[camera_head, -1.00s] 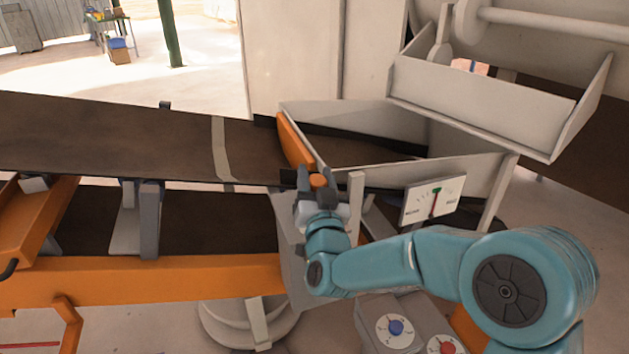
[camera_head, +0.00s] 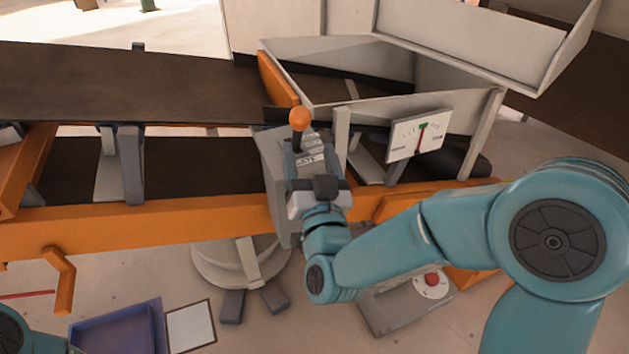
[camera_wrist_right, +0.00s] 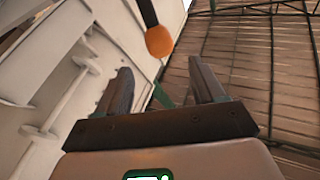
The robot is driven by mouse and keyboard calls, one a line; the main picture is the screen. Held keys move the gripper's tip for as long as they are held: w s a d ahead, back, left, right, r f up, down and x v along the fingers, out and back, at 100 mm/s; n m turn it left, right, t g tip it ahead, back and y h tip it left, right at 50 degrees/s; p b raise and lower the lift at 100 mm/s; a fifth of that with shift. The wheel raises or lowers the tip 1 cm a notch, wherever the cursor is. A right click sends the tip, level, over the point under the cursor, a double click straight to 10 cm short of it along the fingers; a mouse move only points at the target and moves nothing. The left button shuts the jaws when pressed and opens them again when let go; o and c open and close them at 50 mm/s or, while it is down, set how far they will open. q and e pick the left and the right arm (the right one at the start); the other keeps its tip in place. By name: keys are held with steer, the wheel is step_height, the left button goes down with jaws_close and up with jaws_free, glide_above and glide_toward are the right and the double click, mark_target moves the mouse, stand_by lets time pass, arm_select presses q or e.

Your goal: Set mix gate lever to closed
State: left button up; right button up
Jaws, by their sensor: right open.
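The lever (camera_head: 300,119) has a round orange knob and stands at the front of the chute, beside a grey panel with small lettering. The knob also shows in the right wrist view (camera_wrist_right: 160,42), on a dark rod. My right gripper (camera_head: 318,185) is just below the knob in the head view. In the right wrist view its two fingers (camera_wrist_right: 163,75) are spread and empty, with the knob beyond their tips and apart from them. The orange gate plate (camera_head: 278,79) is tilted at the chute's left end. My left gripper is out of view.
A brown conveyor belt (camera_head: 90,80) runs in from the left. A white gauge (camera_head: 419,135) with a red needle is mounted right of the lever. An orange rail (camera_head: 130,228) lies below. A control box (camera_head: 385,308) with a red knob and a purple tray (camera_head: 118,328) are lower down.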

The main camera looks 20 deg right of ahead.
steer(key=b+v, duration=0.3)
steer(key=v, duration=0.2)
stand_by(0.3)
